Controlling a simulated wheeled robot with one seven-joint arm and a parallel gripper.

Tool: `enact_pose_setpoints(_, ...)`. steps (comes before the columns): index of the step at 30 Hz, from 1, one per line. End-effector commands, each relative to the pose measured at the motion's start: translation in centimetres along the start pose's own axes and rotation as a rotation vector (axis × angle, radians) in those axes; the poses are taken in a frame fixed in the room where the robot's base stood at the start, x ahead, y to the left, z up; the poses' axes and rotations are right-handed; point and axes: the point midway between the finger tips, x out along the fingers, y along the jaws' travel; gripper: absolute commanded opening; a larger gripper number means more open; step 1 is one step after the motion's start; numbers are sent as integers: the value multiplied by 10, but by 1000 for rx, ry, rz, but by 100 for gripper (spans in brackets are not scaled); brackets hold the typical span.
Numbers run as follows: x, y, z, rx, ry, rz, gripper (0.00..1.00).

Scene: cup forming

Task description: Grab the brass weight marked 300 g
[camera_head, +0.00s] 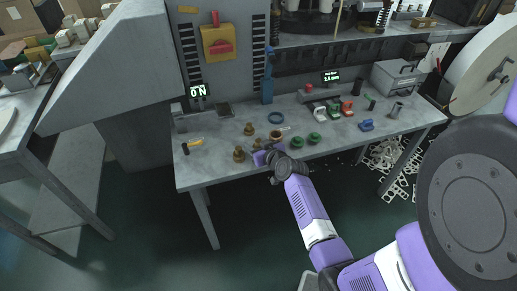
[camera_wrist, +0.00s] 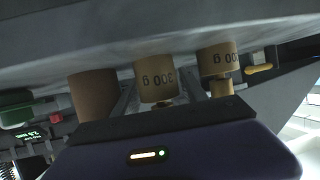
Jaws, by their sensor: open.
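A brass weight marked 300 g (camera_wrist: 157,84) appears upside down in the wrist view, between the two fingers of my gripper (camera_wrist: 160,92). In the head view my gripper (camera_head: 261,154) is low at the table's front edge, by this small brass weight (camera_head: 257,144), partly hidden by it. My gripper is open; I cannot tell whether a finger touches the weight. A second brass weight (camera_wrist: 217,62) shows "00 g", its first digit out of sight. Other brass weights stand at the left (camera_head: 239,155) and behind (camera_head: 249,129).
A plain brown cup (camera_head: 275,135) stands close on the right; it also shows in the wrist view (camera_wrist: 93,95). Green round pieces (camera_head: 298,142) stand further right. A yellow-handled tool (camera_head: 195,142) lies left on the grey table (camera_head: 215,165). A blue ring (camera_head: 275,117) lies behind.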

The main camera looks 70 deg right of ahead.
Motion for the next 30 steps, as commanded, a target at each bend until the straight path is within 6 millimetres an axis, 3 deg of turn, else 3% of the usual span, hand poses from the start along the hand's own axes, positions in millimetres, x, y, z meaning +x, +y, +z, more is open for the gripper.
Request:
enact_pose_setpoints(8, 2, 0, 0, 0, 0, 0, 48)
enact_pose_setpoints(15, 2, 0, 0, 0, 0, 0, 1)
enact_pose_setpoints(30, -1, 0, -9, -1, 3, 0, 0)
